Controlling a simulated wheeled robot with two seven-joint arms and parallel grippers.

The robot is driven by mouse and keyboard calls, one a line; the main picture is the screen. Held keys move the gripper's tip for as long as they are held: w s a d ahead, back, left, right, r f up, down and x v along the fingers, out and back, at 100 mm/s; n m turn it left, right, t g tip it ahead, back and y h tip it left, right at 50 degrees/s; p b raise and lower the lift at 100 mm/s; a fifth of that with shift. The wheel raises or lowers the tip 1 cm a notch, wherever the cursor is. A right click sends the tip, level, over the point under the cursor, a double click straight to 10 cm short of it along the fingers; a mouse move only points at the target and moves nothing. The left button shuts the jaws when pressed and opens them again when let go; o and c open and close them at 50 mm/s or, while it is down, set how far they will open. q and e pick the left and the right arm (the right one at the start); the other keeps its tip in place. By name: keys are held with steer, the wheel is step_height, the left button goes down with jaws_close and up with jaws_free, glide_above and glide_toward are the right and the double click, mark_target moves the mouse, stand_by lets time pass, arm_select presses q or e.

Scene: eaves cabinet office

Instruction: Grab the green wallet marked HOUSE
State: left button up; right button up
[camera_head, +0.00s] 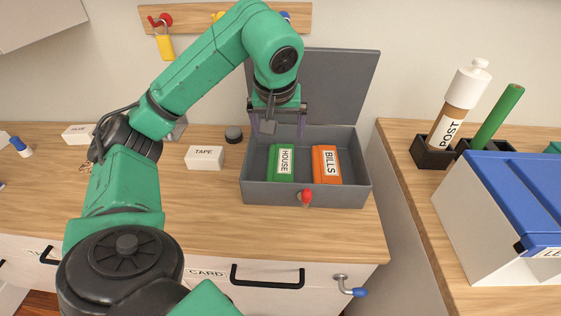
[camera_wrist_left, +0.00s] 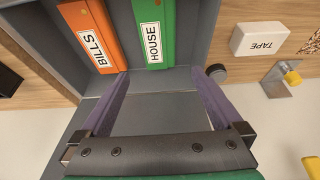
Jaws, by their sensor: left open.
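The green wallet marked HOUSE (camera_head: 281,162) lies in the open grey box (camera_head: 262,195), left of the orange wallet marked BILLS (camera_head: 326,164). In the left wrist view the green wallet (camera_wrist_left: 154,30) lies just beyond the fingertips, with the orange wallet (camera_wrist_left: 92,38) to its left. My left gripper (camera_head: 274,130) is open and empty over the back left part of the box. It also shows in the left wrist view (camera_wrist_left: 157,85), where its two purple fingers are spread wide with only box surface visible between them. My right gripper is in neither view.
The box lid (camera_head: 340,85) stands raised behind; a red knob (camera_head: 307,195) sits at the box front. A white TAPE block (camera_head: 204,158) and dark round piece (camera_head: 233,134) stand left of the box. At right are a POST tube (camera_head: 448,130) and a blue-lidded box (camera_head: 500,190).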

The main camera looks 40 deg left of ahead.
arm_select(q)
steer(key=b, duration=0.1)
glide_toward(281, 157)
steer(key=shift+s+f, duration=0.1)
steer(key=shift+f, duration=0.65)
steer(key=x, duration=0.8)
steer(key=shift+w+a, duration=0.1)
steer(key=shift+w, duration=0.1)
steer(key=c, duration=0.3)
steer(key=shift+r, duration=0.1)
steer(key=c, duration=0.9)
steer(key=shift+o, duration=0.2)
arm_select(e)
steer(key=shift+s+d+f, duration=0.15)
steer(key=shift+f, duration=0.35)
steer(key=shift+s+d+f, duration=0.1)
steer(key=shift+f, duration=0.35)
